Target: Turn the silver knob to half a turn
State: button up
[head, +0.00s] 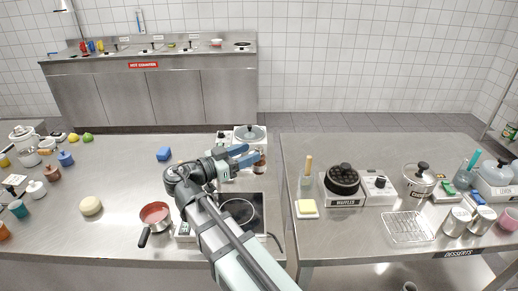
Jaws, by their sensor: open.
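My gripper (246,155), with blue fingers, is open at the far right part of the left steel counter. It is in front of a white appliance (241,131) with a grey round top, and its fingers cover part of that appliance. No silver knob can be made out for certain; it may be hidden behind my gripper or too small to tell. A dark knob (380,182) shows on the white control box beside the waffle maker (342,180) on the right counter. I cannot tell whether my fingers touch anything.
A hob with a pan (238,210) lies beside my arm on the left counter. A red pan (155,213) and a blue block (164,153) stand to the left. A gap separates this counter from the right one, which holds a wire rack (408,228) and a lidded pot (418,180).

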aim_at(259, 147)
jog(key=shift+x, duration=2.35)
jog(key=shift+c, duration=0.3)
jog(key=c, duration=0.9)
jog(key=shift+o, duration=0.2)
jog(key=shift+w+m+g+h, duration=0.2)
jog(key=shift+m+g+h, duration=0.2)
jog(key=shift+m+g, duration=0.15)
jog(key=shift+s+m+g, duration=0.1)
jog(key=shift+m+g, duration=0.15)
jog(key=shift+g, duration=0.3)
